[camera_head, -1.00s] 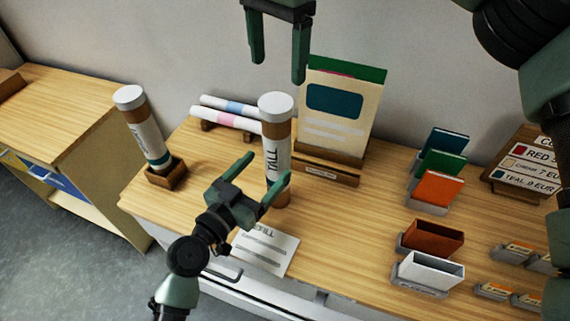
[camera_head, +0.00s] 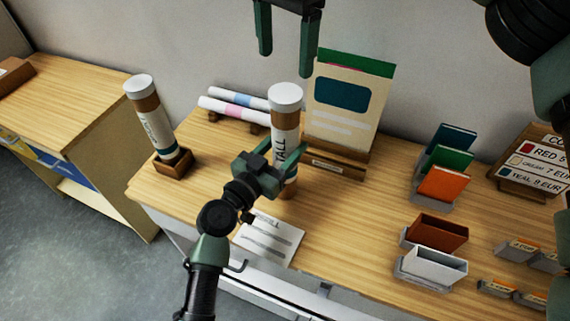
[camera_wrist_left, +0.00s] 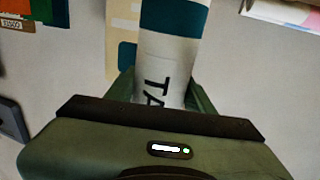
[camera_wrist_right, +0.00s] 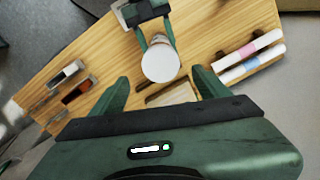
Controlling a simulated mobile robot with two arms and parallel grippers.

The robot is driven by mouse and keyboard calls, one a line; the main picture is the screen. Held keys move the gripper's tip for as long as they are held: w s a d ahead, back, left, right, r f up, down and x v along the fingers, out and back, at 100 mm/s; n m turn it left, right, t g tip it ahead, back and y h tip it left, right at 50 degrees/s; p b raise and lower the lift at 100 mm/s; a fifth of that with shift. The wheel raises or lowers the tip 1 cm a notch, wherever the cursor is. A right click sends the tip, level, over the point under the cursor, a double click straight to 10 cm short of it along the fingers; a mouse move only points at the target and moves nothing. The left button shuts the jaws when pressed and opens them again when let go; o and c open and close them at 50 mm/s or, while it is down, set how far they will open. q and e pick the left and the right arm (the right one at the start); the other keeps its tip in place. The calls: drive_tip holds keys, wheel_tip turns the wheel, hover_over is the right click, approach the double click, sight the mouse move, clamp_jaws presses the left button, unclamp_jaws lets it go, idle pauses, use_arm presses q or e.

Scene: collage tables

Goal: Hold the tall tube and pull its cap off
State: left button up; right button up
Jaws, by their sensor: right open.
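The tall tube (camera_head: 284,130) stands upright on the table, brown with a white "TALL" label and a white cap (camera_head: 285,94). The cap is on the tube and also shows from above in the right wrist view (camera_wrist_right: 160,63). My left gripper (camera_head: 289,152) is at the tube's middle, with one finger on each side. The tube also shows between its fingers in the left wrist view (camera_wrist_left: 168,75). Whether the fingers press on it I cannot tell. My right gripper (camera_head: 287,52) is open and empty, above and behind the cap in the head view.
A second capped tube (camera_head: 151,118) leans in a wooden holder on the left. Rolled tubes (camera_head: 232,110) lie behind, beside an upright card (camera_head: 343,100). A printed sheet (camera_head: 268,238) lies in front. Small boxes and booklets (camera_head: 444,184) stand at right. The table centre-right is free.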

sight(286, 93)
use_arm(q)
drive_tip(key=shift+f, duration=0.1)
clamp_jaws()
use_arm(e)
drive_tip(key=shift+o, duration=1)
drive_tip(key=shift+s, duration=0.1)
drive_tip(key=m, duration=0.4)
drive_tip(key=s+m, duration=0.1)
drive_tip(key=shift+d+r+m+t, duration=0.15)
drive_tip(key=shift+r+m+t, duration=0.15)
drive_tip(key=shift+m, duration=0.1)
use_arm(q)
drive_tip(key=shift+f, duration=0.1)
drive_tip(key=shift+s, duration=0.1)
use_arm(e)
wheel_tip(286, 93, up, 3)
drive_tip(key=s+d+m+t+y, duration=0.1)
drive_tip(key=s+m+t, duration=0.15)
drive_tip(key=m, duration=1.35)
drive_tip(key=shift+m, duration=0.3)
drive_tip(key=x, duration=1.1)
drive_tip(key=shift+w+f, duration=0.25)
drive_tip(key=shift+f, duration=0.1)
